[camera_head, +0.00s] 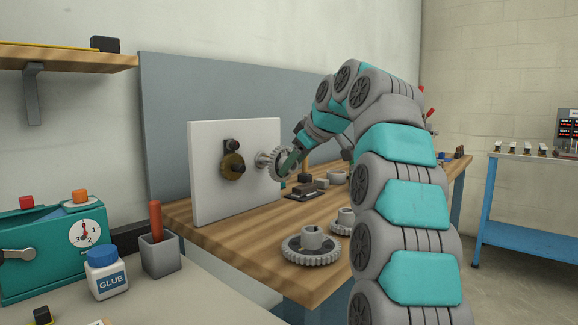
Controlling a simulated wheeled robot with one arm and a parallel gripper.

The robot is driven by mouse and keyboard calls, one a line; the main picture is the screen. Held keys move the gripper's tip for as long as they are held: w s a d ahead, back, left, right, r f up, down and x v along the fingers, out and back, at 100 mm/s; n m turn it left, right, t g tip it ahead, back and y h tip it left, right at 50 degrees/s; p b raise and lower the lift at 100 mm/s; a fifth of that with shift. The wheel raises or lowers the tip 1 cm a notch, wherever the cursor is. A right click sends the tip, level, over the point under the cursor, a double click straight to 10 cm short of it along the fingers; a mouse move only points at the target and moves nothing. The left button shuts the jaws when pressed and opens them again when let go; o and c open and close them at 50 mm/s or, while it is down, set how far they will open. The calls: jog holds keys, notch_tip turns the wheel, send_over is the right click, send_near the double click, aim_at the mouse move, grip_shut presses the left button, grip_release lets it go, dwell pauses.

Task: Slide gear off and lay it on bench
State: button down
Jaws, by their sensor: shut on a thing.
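A grey toothed gear (274,163) is at the right side of an upright white panel (210,190), at a short light shaft (262,160). I cannot tell whether the shaft still passes through it. My gripper (290,162) reaches in from the right and is shut on this gear; its fingertips are partly hidden. A brass gear (232,166) sits on the panel to the left, below a dark knob. The wooden bench (240,243) stands under the panel. A large grey gear with a hub (311,250) lies flat on it at the front.
Another hubbed part (344,220) lies on the bench, partly behind my arm. Small blocks (305,190) and a bowl (337,177) are farther back. A glue bottle (106,272), a grey cup (160,254) and a teal machine (50,250) stand at the left. Bare bench shows before the panel.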

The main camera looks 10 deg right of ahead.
jog(key=shift+s+d+b, duration=0.4)
jog(key=shift+s+d, duration=0.2)
jog(key=shift+s, duration=0.2)
jog(key=shift+s+d+b, duration=0.35)
jog(key=shift+s+d, duration=0.25)
jog(key=shift+s, duration=0.2)
jog(key=d+f, duration=0.1)
jog(key=d, duration=0.4)
jog(key=w+d+f+p, duration=0.1)
jog(key=d+f, duration=0.1)
jog(key=d, duration=0.3)
jog(key=w+d+f, duration=0.1)
jog(key=d+f, duration=0.1)
jog(key=d, duration=0.3)
jog(key=shift+d+f+p, duration=0.1)
jog(key=shift+f+p, duration=0.05)
jog(key=shift+p, duration=0.2)
jog(key=shift+f+b, duration=0.45)
jog(key=shift+f, duration=0.15)
jog(key=shift+f+b, duration=0.35)
jog(key=shift+b, duration=0.15)
jog(key=shift+f+b, duration=0.5)
jog(key=shift+f, duration=0.05)
